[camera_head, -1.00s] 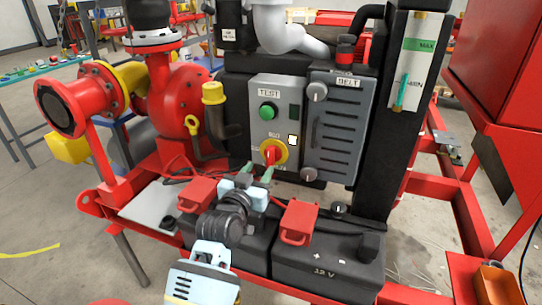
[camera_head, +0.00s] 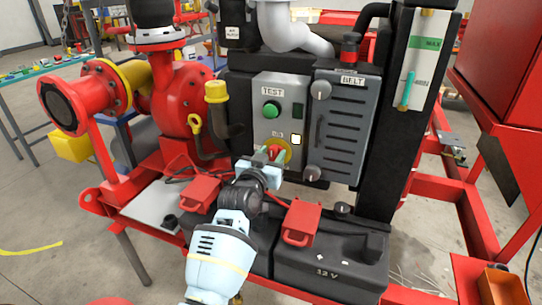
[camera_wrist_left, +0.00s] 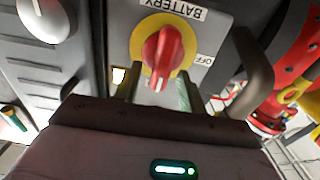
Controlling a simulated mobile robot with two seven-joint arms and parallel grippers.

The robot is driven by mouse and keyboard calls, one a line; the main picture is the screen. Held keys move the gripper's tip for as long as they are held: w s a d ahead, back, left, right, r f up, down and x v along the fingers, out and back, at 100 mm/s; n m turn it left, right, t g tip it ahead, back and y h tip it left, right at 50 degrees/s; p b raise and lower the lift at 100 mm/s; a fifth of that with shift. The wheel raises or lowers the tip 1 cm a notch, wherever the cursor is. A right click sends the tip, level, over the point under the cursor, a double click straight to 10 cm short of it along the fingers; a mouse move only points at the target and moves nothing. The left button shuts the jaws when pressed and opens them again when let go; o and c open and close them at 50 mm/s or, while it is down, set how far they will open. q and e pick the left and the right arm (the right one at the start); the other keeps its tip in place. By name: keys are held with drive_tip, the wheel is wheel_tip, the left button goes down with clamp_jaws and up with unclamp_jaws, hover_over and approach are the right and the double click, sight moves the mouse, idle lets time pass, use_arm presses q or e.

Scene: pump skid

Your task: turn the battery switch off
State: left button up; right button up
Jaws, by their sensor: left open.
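The battery switch is a red knob (camera_head: 275,149) on a yellow disc, low on the grey control panel (camera_head: 267,88). It shows closely in the left wrist view (camera_wrist_left: 163,54), where the labels BATTERY (camera_wrist_left: 172,9) and OFF (camera_wrist_left: 205,60) read upside down. The knob's grip runs roughly upright there. My left gripper (camera_head: 266,155) is open just in front of the switch. In the left wrist view its two fingers (camera_wrist_left: 159,90) stand either side of the knob's lower end; I cannot tell if they touch it. The gripper partly hides the switch in the head view. My right gripper is not in view.
A green TEST button (camera_head: 271,109) sits above the switch, and a slotted BELT cover (camera_head: 340,130) stands to its right. Below are 12 V batteries (camera_head: 330,262) with red terminal covers (camera_head: 301,221). A yellow-capped pipe (camera_head: 217,95) stands to the left.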

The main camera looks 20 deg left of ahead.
use_arm(q)
drive_tip(key=shift+c, duration=0.3)
clamp_jaws()
